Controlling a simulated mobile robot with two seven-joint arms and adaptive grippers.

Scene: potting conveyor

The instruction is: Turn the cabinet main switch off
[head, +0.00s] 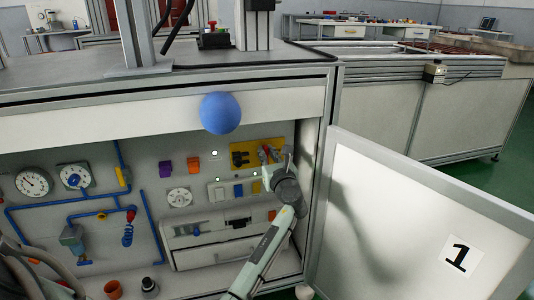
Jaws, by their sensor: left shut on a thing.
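The open cabinet (110,155) under the bench has a light back panel with fittings. A yellow plate (236,146) at its upper right bears a black part on the left and a red switch handle (266,151) on the right. My left gripper (272,160) is at the right end of this plate, shut on the red handle as far as I can see. Its wrist and fingers hide part of the plate, so the handle's exact angle is unclear. My right gripper is not in view.
The white cabinet door (410,225), marked 1, stands open at the right. A blue ball (220,113) shows before the bench's front edge. Gauges (33,182), blue pipes (146,215) and a drawer (215,253) fill the cabinet.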

